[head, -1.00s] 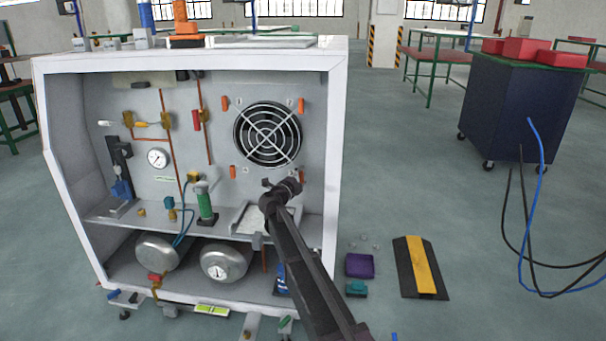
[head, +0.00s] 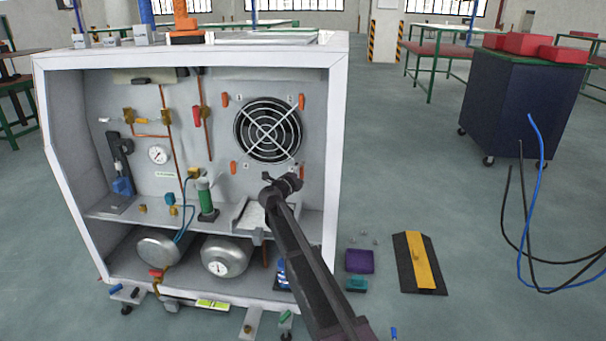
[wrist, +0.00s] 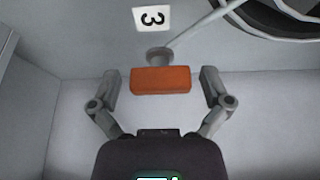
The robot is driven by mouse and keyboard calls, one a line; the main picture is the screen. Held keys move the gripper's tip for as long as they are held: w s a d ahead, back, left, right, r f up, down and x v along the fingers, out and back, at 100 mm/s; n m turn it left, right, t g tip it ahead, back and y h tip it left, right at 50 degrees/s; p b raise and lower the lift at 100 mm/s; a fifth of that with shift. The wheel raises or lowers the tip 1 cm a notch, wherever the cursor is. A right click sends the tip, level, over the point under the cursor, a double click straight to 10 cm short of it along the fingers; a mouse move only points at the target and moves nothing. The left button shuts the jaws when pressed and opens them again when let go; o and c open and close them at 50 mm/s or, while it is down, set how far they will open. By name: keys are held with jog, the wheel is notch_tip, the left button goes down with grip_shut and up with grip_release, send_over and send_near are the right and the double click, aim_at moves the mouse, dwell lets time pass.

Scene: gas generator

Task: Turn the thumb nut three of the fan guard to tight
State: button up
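Thumb nut three is an orange bar-shaped grip (wrist: 161,80) on a round grey base, under a white label with a 3 that appears upside down in the wrist view. It also shows as a small orange piece at the fan's lower right in the head view (head: 302,171). The fan guard (head: 267,130) is a round wire grille on the cabinet's back panel. My gripper (wrist: 160,88) is open, one finger on each side of the nut, with a visible gap at both ends. The bar lies level across the wrist view.
Other orange nuts sit at the fan's upper left (head: 225,100), upper right (head: 301,101) and lower left (head: 234,168). The cabinet's right wall (head: 333,150) is close to my gripper. A shelf (head: 150,215) with a green cylinder (head: 205,198) lies below and left.

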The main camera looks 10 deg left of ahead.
jog(key=shift+s, duration=0.1)
jog(key=v, duration=1.2)
dwell(0.6)
